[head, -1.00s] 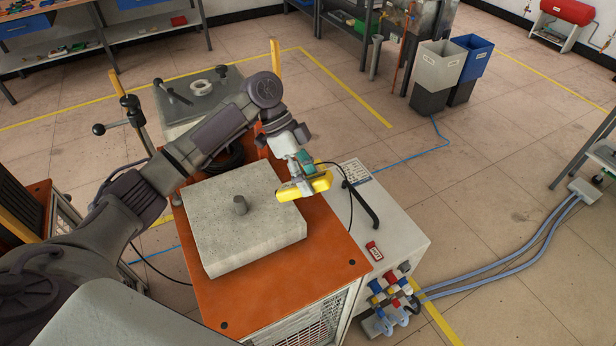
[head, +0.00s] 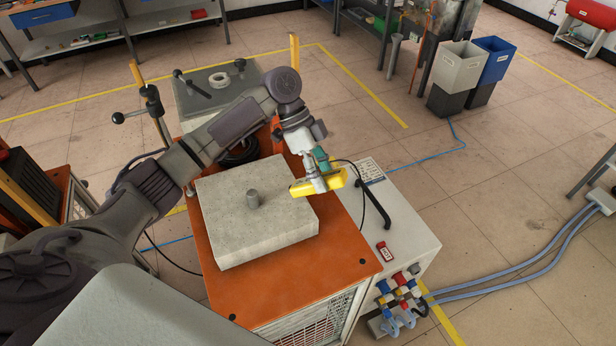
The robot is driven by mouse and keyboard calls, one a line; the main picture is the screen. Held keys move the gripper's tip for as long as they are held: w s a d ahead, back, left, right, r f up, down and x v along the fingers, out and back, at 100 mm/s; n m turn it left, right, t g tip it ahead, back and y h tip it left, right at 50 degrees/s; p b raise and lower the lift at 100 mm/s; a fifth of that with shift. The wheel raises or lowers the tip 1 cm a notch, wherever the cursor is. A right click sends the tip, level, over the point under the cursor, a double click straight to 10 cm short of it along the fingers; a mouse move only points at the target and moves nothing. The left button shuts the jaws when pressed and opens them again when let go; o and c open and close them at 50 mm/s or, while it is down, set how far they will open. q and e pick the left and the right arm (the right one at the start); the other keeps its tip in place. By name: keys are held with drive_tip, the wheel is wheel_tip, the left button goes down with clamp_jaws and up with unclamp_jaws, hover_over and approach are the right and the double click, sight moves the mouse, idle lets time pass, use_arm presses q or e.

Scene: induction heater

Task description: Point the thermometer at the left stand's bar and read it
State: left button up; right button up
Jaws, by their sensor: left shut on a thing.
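My left gripper (head: 318,178) is shut on the yellow thermometer (head: 333,181) and holds it just beyond the right back corner of a pale concrete block (head: 285,235). The thermometer lies roughly level, with one end towards the block; its display cannot be read from here. I cannot tell whether this block is the left stand. My right gripper is not in view.
The block sits on an orange-topped cabinet (head: 330,258). A white unit (head: 408,225) with a black handle and coloured plugs adjoins it on the right. A grey-topped unit (head: 190,125) with clamp handles stands behind. Hoses and a blue cable cross the open floor at right.

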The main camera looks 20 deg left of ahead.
use_arm(q)
wheel_tip(320, 180, up, 9)
drive_tip(key=p, duration=0.9)
drive_tip(key=shift+r, duration=0.2)
drive_tip(key=shift+f, duration=0.15)
drive_tip(key=shift+f, duration=0.1)
